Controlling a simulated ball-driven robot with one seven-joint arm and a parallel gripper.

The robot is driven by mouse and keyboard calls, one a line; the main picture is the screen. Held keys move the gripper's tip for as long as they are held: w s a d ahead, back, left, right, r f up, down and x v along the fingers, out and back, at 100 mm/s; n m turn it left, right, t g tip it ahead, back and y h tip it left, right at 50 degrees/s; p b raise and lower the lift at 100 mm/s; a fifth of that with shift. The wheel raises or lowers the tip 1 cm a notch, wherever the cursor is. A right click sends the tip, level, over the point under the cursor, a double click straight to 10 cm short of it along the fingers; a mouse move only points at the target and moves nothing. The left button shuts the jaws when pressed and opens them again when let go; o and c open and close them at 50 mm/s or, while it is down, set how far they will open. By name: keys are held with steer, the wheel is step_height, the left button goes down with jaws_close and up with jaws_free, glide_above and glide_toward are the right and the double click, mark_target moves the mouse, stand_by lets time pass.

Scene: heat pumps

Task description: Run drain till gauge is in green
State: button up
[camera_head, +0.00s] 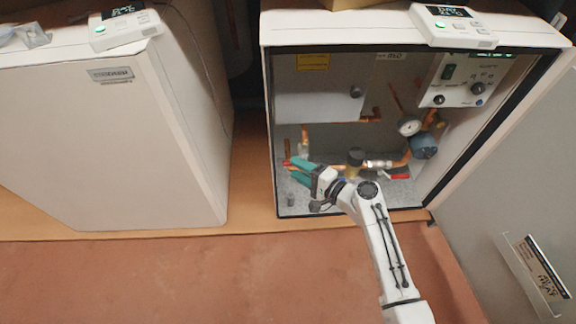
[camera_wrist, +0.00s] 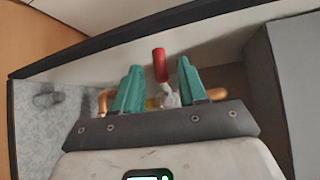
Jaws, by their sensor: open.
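The open cabinet (camera_head: 268,120) stands at the right in the head view. Inside it, a round white-faced gauge (camera_head: 409,126) sits on the copper pipework; its needle and any green band are too small to read. My gripper (camera_head: 298,172), with teal fingers, reaches into the lower left of the cabinet. A small red handle shows at its fingertips. In the wrist view my gripper (camera_wrist: 160,82) is open, and a red valve handle (camera_wrist: 160,64) on a pale metal stem stands between the fingers, apart from both. I cannot tell its depth from the fingertips.
A control panel (camera_head: 465,78) with knobs is at the cabinet's upper right. A blue part (camera_head: 424,146) and another red handle (camera_head: 400,177) are on the pipework. The opened door (camera_head: 520,190) stands at the right. A closed white unit (camera_head: 110,140) stands left. The front floor is clear.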

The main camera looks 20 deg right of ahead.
steer(key=shift+b+x, duration=0.5)
steer(key=shift+x, duration=1.65)
jaws_close()
